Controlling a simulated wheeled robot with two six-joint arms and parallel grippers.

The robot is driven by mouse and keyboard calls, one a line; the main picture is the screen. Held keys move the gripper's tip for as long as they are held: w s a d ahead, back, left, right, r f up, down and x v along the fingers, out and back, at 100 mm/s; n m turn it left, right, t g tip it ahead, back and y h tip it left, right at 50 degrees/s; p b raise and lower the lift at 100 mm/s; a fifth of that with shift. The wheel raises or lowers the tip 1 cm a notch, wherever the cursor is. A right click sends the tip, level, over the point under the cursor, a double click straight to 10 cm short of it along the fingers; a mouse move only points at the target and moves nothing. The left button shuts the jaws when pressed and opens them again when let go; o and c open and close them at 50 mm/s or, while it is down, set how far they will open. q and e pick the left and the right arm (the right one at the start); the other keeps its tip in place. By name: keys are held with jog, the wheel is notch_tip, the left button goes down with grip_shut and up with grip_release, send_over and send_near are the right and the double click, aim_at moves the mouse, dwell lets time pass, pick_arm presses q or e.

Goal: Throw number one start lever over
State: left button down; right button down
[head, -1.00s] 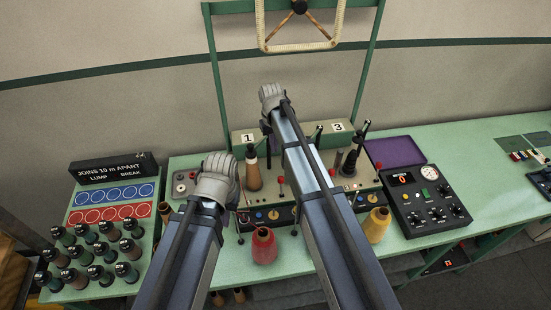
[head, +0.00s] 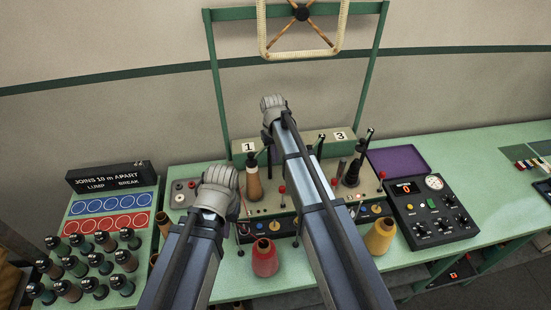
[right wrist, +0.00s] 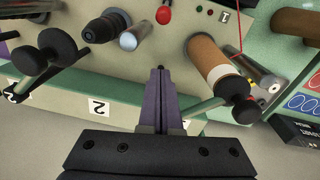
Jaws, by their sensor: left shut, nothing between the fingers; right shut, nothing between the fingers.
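The number 1 plate (head: 248,147) stands at the left of the machine on the green bench. A red-knobbed lever (head: 282,190) stands on the machine's front, right of the brown yarn cone (head: 253,182); I cannot tell whether it is the number one start lever. A red knob (right wrist: 163,15) also shows in the right wrist view, beyond the fingertips. My left gripper (head: 222,174) is shut and empty, left of that cone. My right gripper (head: 273,103) is shut and empty, above the back of the machine; its fingers (right wrist: 160,72) show together in the right wrist view. My right arm hides the machine's middle.
A red cone (head: 264,257) and a yellow cone (head: 380,237) stand at the front. A black control box (head: 433,208) sits at the right, and several spools (head: 100,262) at the left. A green frame (head: 216,80) with a hanging loop (head: 262,30) rises behind.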

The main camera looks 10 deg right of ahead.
jog(key=s+d+f+b, duration=0.1)
jog(key=s+f+b, duration=0.2)
jog(key=f+b, duration=0.4)
jog(key=shift+s+f+b, duration=0.25)
jog(key=shift+f+b, duration=0.05)
jog(key=shift+f, duration=0.45)
jog(key=shift+s, duration=0.1)
jog(key=shift+s+r+t, duration=0.1)
jog(key=shift+s+t, duration=0.2)
jog(key=shift+t, duration=0.1)
